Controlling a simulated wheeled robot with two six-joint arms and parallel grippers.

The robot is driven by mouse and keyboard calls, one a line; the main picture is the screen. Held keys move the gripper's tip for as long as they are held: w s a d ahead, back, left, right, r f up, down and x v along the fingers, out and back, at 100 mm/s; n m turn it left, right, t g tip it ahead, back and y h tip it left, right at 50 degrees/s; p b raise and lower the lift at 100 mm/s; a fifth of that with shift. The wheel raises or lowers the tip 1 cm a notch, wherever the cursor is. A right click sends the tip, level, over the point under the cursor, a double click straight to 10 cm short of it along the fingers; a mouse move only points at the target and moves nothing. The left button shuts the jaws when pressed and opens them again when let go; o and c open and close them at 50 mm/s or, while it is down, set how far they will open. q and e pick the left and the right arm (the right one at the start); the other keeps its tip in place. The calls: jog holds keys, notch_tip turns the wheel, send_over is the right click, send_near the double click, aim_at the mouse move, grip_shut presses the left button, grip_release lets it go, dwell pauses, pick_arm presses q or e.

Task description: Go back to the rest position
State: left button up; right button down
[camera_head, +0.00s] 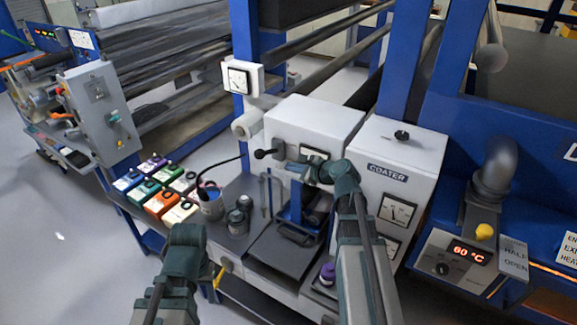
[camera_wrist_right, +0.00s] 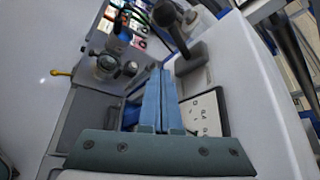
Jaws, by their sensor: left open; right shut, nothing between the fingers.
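My right gripper (camera_head: 296,167) is at the front of the white coater housing (camera_head: 314,120), below its small dial and close to the black-knobbed lever (camera_head: 262,154). In the right wrist view its two blue fingers (camera_wrist_right: 166,74) lie side by side, shut and empty. My left gripper (camera_head: 188,234) is low at the left, in front of the coater's bench edge. It is open, with its fingers mostly hidden behind its own body. Nothing shows in it.
Colored boxes (camera_head: 160,202) stand on the bench at left. A cup (camera_head: 211,205) and metal jars (camera_head: 238,220) stand beside the coater tray. A yellow lever (camera_head: 219,278) juts from the front edge. The COATER cabinet (camera_head: 388,170) stands right. Floor at left is clear.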

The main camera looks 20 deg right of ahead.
dwell(0.3)
jog(key=s+a+f+n+g+b, duration=0.3)
jog(key=s+a+f+n+b, duration=0.15)
jog(key=a+f+n, duration=0.35)
jog(key=s+a+f+n+g+b, duration=0.4)
jog(key=s+a+f+n, duration=0.1)
jog(key=a+f, duration=0.4)
jog(key=s+a+f+n+g+h+b, duration=0.2)
jog(key=s+f+n+h+b, duration=0.1)
jog(key=s+f+n, duration=0.3)
jog(key=s+a+f+n+g+h+b, duration=0.3)
jog(key=s+f+n+b, duration=0.2)
jog(key=s+n, duration=0.4)
jog(key=shift+s+a+f+n+b, duration=0.3)
jog(key=shift+s+f, duration=0.1)
jog(key=shift+f, duration=0.35)
jog(key=shift+d, duration=0.15)
